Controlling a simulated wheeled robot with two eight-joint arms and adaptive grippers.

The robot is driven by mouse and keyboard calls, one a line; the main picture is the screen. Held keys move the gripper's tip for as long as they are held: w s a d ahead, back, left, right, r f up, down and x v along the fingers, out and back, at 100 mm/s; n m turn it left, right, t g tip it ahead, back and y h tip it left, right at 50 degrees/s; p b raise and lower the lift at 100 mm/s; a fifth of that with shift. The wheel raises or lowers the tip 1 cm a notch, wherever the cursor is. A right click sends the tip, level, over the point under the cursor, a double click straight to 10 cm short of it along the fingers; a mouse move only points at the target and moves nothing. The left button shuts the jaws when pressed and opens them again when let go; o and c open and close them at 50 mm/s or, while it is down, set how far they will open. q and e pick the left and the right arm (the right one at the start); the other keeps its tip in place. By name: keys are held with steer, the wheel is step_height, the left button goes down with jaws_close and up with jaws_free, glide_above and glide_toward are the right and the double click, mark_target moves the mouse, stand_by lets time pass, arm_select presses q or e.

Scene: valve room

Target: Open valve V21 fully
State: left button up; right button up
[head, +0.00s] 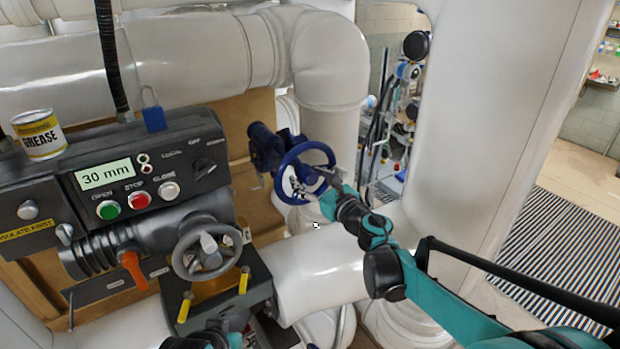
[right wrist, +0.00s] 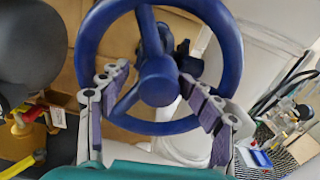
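A blue handwheel (head: 289,170) sits on a blue valve body (head: 264,147) beside the white pipe elbow. No V21 tag is readable on it. My right gripper (head: 322,180) is at the wheel's right side. In the right wrist view the wheel (right wrist: 88,40) fills the upper middle. There the right gripper (right wrist: 160,98) has its fingers spread wide on either side of the hub, over the lower rim. Nothing is clamped between them; whether they touch the rim is unclear. A black and teal part of my left arm (head: 233,340) shows at the bottom edge; its fingers cannot be made out.
At left, a control panel reads 30 mm on its display (head: 105,174), with OPEN, STOP and CLOSE buttons. Below are a grey handwheel (head: 183,262), an orange lever (head: 133,270) and yellow handles. A grease can (head: 40,138) stands on top. Large white pipes (head: 490,100) flank the blue wheel.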

steer(key=shift+s+d, duration=0.1)
steer(key=shift+s, duration=0.1)
steer(key=v, duration=0.6)
steer(key=shift+s+d, duration=0.15)
stand_by(0.4)
